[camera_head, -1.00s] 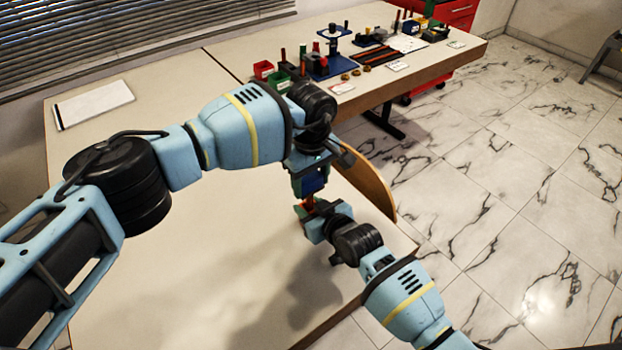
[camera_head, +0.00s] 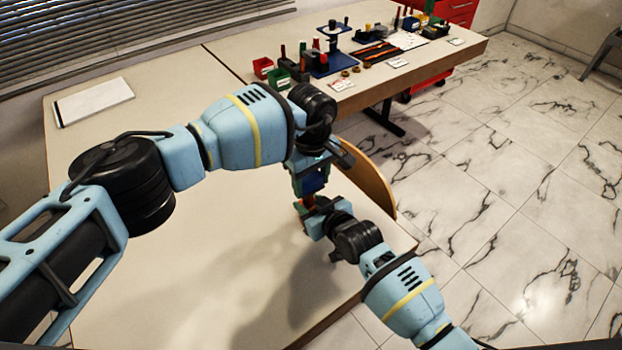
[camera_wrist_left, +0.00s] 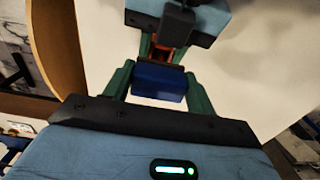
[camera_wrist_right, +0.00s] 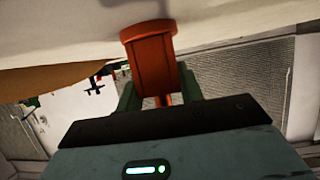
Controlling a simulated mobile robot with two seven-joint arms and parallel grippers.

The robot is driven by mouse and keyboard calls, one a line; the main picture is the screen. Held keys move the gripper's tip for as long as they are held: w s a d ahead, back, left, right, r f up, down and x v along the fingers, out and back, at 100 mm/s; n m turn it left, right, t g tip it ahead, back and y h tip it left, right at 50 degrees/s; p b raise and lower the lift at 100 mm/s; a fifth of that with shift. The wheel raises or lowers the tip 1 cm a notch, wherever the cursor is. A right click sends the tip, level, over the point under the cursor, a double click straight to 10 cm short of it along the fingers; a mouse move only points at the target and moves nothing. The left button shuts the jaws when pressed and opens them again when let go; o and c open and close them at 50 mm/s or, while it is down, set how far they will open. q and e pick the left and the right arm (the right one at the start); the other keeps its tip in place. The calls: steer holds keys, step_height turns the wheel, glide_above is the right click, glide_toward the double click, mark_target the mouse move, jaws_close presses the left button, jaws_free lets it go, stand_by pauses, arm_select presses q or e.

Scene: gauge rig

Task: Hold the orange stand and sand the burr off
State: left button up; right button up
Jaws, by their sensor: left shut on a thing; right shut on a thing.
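My left gripper (camera_head: 312,182) is shut on a blue block (camera_wrist_left: 159,84), held between its green fingers. My right gripper (camera_head: 312,208) is shut on the orange stand (camera_wrist_right: 153,60), just below the left gripper in the head view. In the right wrist view the stand shows a wider round end and a thin stem between the fingers. In the left wrist view orange (camera_wrist_left: 160,54) shows right behind the blue block; I cannot tell whether they touch. No burr can be made out.
Both grippers are over the right part of a bare pale table (camera_head: 215,215). A curved wooden piece (camera_head: 368,180) is close to their right. A white pad (camera_head: 94,102) lies at the back left. The farther table holds a red bin (camera_head: 263,68), a green bin (camera_head: 281,80) and tools.

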arm_select(q)
steer(key=shift+w+d+f, duration=0.1)
steer(key=shift+w+d, duration=0.25)
steer(key=shift+d, duration=0.2)
steer(key=shift+s+a, duration=0.1)
steer(key=shift+s+a+f, duration=0.1)
steer(key=shift+s+a, duration=0.35)
steer(key=shift+a, duration=0.2)
steer(key=shift+s+a+f, duration=0.1)
steer(key=shift+s+a, duration=0.35)
steer(key=shift+a, duration=0.15)
steer(key=shift+w+d, duration=0.45)
steer(key=shift+d, duration=0.25)
steer(key=shift+w+d, duration=0.45)
steer(key=shift+d, duration=0.2)
